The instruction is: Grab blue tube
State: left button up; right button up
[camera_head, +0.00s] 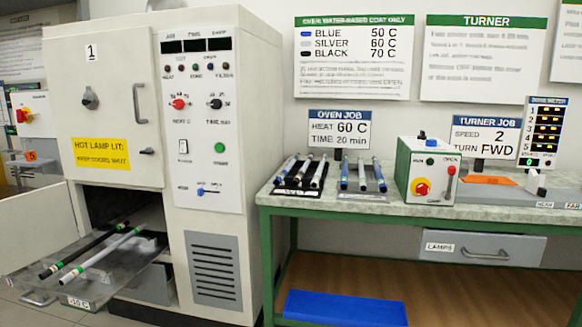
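Several rod blanks lie in two groups on the green-framed bench (235,190). The left group rests on a dark rack and includes a rod with a blue look (286,167) beside paler ones. The right group includes a bluish rod (344,172) at its left, a paler rod (362,175) in the middle and a dark-blue-looking rod (380,175) at its right. The rods are small, so their exact colours are hard to tell. Neither of my grippers is in view.
The oven cabinet (220,240) stands left of the bench. Its pulled-out tray (90,290) bears a black rod (85,250) and a silver rod (105,254). A control box (425,172) stands right of the rods. A blue bin (345,308) sits below the bench.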

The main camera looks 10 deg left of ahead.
aim_at(283, 175)
jog(key=j+u, duration=0.2)
jog(key=u, duration=0.3)
jog(key=j+u, duration=0.2)
jog(key=u, duration=0.3)
jog(key=j+u, duration=0.15)
jog(key=u, duration=0.35)
jog(key=z, duration=1.3)
jog(key=i+z, duration=0.3)
jog(key=i, duration=0.2)
